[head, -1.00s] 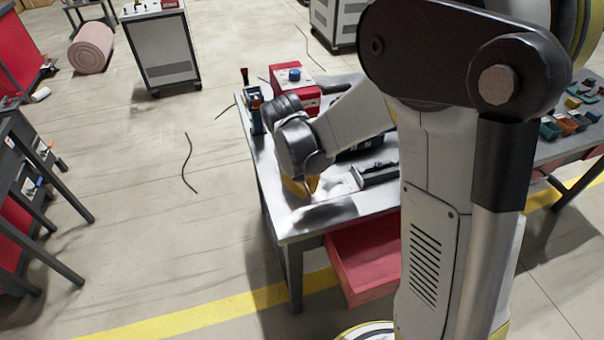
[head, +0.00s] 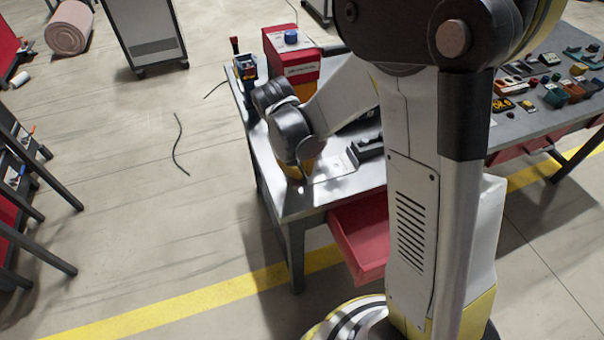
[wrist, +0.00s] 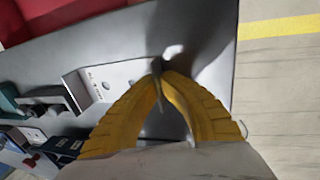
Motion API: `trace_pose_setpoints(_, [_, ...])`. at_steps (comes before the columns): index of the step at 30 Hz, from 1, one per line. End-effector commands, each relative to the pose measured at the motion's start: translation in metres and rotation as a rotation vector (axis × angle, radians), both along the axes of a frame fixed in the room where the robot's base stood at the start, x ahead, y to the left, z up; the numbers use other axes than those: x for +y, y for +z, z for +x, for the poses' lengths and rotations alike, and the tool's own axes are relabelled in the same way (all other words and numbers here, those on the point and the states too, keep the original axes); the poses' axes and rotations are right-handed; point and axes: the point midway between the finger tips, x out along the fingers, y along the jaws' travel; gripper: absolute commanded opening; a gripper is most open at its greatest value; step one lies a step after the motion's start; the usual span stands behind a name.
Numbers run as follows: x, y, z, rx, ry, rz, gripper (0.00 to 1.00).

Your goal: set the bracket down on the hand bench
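My gripper (wrist: 160,80) points down at the hand bench (head: 290,207), close above its grey top near the front left corner. In the wrist view the yellow fingertips come together on a thin grey piece, seen nearly edge-on, which looks like the bracket (wrist: 159,97). Its full shape is hidden by the fingers. A shadow and a bright patch lie on the bench top just beyond the tips. I cannot tell whether the bracket touches the bench. In the head view the wrist hides the bracket, and the yellow fingers show below it.
A pale plate with holes (wrist: 112,82) lies beside the fingers, next to a dark clamp-like fixture (head: 368,148). A red box with a blue knob (head: 291,68) stands at the back. A red drawer (head: 362,238) is open at the front. Another bench (head: 520,125) holds small parts at right.

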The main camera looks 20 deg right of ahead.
Motion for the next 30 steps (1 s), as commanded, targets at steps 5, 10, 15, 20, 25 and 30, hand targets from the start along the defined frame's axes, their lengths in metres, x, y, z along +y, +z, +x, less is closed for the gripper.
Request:
trace_pose_setpoints(5, [0.0, 0.002, 0.0, 0.0, 0.0, 0.0, 0.0])
trace_pose_setpoints(10, [0.0, -0.001, 0.0, 0.0, 0.0, 0.0, 0.2])
trace_pose_setpoints(15, [0.0, -0.001, 0.0, 0.0, 0.0, 0.0, 0.27])
trace_pose_setpoints(20, [0.0, 0.0, 0.0, 0.0, 0.0, 0.0, 0.27])
trace_pose_setpoints(25, [0.003, 0.019, 0.0, 0.0, 0.001, 0.0, 0.27])
trace_pose_setpoints(30, [0.012, 0.058, 0.0, 0.0, 0.001, 0.0, 0.27])
